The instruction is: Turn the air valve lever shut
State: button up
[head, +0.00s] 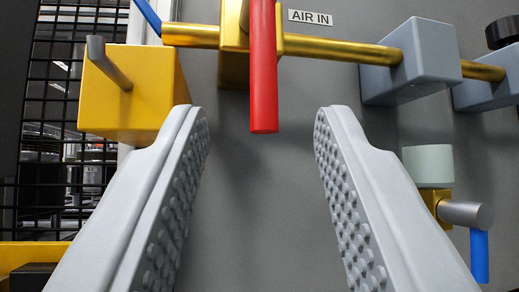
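The red valve lever (263,80) hangs straight down from the brass valve body (235,62) on a horizontal brass pipe (345,48), at top centre of the head view. An "AIR IN" label (310,18) is on the panel to its right. My gripper (260,118) is open, its two grey studded fingers pointing up and forward. The lever's lower end shows between the fingertips, with a gap on both sides. No contact shows; I cannot tell how far ahead of the tips the lever is. The top of the lever is cut off by the frame.
A yellow box (135,105) with a grey peg is close to the left fingertip. Grey blocks (418,65) sit on the pipe at right. A brass fitting with a pale cap (428,165) stands beside the right finger. A black mesh fence is at left.

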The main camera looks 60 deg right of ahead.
jog(key=v, duration=0.9)
jog(key=shift+d, duration=0.1)
